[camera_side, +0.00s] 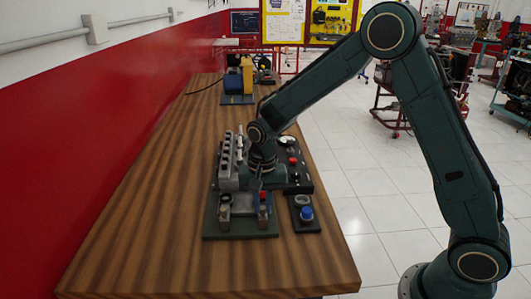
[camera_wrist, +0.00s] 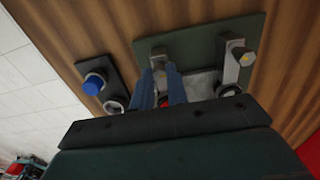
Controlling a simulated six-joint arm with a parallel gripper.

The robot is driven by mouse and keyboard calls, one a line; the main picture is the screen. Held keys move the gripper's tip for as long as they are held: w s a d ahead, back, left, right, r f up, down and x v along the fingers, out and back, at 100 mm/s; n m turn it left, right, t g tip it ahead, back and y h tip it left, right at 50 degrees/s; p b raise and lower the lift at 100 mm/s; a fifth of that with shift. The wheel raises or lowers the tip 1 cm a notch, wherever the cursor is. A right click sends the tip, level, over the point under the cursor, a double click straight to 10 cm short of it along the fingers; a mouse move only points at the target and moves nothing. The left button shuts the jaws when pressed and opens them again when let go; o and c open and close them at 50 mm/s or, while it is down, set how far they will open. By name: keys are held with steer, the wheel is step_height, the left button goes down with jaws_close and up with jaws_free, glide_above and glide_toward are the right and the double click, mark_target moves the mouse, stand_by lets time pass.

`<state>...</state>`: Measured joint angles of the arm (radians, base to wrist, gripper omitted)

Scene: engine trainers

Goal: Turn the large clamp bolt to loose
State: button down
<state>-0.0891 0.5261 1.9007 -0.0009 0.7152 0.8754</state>
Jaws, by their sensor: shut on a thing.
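A green base plate (camera_side: 240,231) lies near the front of the wooden bench, with two grey clamp posts on it. My gripper (camera_wrist: 159,70) points down at the post nearer the blue-knob block; its two blue fingers are shut on the clamp bolt there. The fingers hide most of this bolt, so its turn angle cannot be told. A red part (camera_wrist: 165,103) shows between the fingers, and a red cap (camera_side: 263,195) shows at the same post in the side view. The other clamp post (camera_side: 225,212) stands free; its yellowish bolt head (camera_wrist: 247,58) shows in the wrist view.
A grey engine block (camera_side: 228,160) and a strip with a red button (camera_side: 293,161) stand behind. The bench's left side (camera_side: 150,200) is clear.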

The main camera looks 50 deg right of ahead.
steer(key=shift+n, duration=0.4)
steer(key=n, duration=0.2)
steer(key=shift+n, duration=0.4)
steer(key=n, duration=1.2)
steer(key=shift+n, duration=0.3)
steer(key=n, duration=0.3)
steer(key=shift+n, duration=0.3)
steer(key=n, duration=0.3)
steer(key=shift+n, duration=0.3)
steer(key=n, duration=0.6)
steer(key=shift+n, duration=0.3)
